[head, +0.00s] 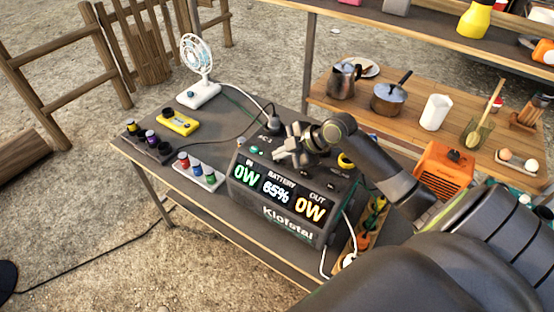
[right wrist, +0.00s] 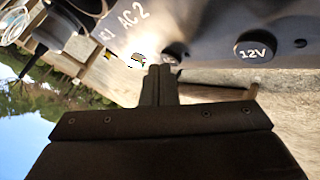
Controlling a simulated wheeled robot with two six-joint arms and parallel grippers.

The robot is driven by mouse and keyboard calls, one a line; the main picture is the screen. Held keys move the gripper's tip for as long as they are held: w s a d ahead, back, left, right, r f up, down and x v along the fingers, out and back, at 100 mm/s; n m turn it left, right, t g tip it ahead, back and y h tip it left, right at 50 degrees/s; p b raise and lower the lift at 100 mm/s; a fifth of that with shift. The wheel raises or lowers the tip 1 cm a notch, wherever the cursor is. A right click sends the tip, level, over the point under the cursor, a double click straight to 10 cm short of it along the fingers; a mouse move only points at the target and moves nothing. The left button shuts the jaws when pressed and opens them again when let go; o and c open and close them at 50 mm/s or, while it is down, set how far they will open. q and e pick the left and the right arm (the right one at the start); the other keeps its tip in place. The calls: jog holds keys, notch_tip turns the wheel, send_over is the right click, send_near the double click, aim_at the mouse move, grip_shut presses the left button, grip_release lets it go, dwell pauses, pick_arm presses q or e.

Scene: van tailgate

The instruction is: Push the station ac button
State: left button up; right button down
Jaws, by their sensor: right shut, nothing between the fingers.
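The power station (head: 275,222) is a dark box on the low table, its front display lit with 0W, BATTERY 65% and 0W. Small green-lit spots (head: 254,149) show on its top near the AC-1 lettering. My right gripper (head: 286,156) is over the station's top, fingers shut and empty. In the right wrist view the shut fingertips (right wrist: 160,70) are close to the station's dark surface (right wrist: 200,28), below the AC 2 lettering and left of the round 12V cover (right wrist: 256,49). I cannot tell whether they touch it. The AC button cannot be clearly picked out there. My left gripper is out of view.
On the low table (head: 213,203) stand a white fan (head: 199,62), a yellow device (head: 178,123) and trays of small coloured jars (head: 198,173). A plug and cables are behind the station. An orange box (head: 443,168) and a shelf with pots (head: 390,98) are right.

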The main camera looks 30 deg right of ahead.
aim_at(281, 162)
jog(key=shift+f, duration=0.15)
jog(key=shift+r+p, duration=0.4)
jog(key=shift+r, duration=0.25)
notch_tip(281, 162, up, 6)
jog(key=p, duration=0.4)
jog(key=shift+p, duration=0.35)
dwell(0.3)
jog(key=shift+f, duration=0.1)
